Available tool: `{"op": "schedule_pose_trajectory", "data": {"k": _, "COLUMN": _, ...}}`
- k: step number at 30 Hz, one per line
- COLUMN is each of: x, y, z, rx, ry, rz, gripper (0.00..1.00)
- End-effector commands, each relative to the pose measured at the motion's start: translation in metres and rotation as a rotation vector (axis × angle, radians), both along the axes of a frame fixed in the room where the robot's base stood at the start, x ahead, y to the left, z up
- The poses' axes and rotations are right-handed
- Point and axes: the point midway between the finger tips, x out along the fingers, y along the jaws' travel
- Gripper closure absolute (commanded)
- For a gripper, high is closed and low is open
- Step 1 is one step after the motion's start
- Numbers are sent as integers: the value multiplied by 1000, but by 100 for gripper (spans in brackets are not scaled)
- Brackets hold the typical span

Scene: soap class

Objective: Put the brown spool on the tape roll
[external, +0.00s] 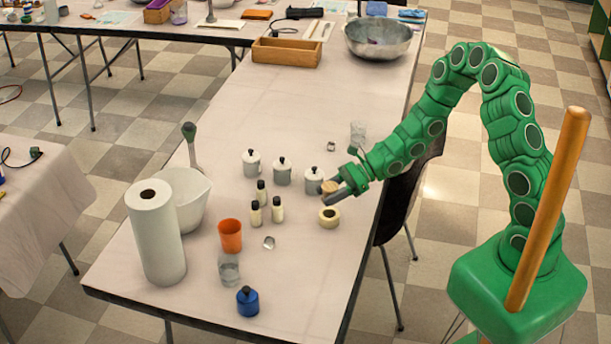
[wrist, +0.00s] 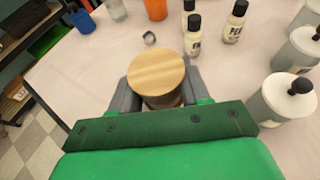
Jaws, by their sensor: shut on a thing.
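My gripper (external: 334,192) is shut on the brown spool (external: 330,186) and holds it above the table, by the right edge. In the wrist view the spool's round wooden top (wrist: 163,72) faces the camera between the grey fingers of my gripper (wrist: 161,90). The cream tape roll (external: 329,218) lies flat on the table, just in front of and below the gripper in the external view, apart from the spool. I cannot make out the tape roll in the wrist view; the spool and gripper may hide it.
White lidded jars (external: 282,173) stand left of the gripper, one close to it. Small dark-capped bottles (external: 277,210), an orange cup (external: 230,236), a metal nut (external: 269,242) and a blue bottle (external: 247,302) stand further left and front. Table right of the tape roll is clear.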

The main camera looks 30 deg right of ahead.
Motion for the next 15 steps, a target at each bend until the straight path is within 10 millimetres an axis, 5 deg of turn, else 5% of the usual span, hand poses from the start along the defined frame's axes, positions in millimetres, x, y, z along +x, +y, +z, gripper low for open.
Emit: {"op": "schedule_pose_trajectory", "data": {"k": 15, "x": 0, "y": 0, "z": -30, "rx": -1, "ry": 3, "rz": -1, "gripper": 84}}
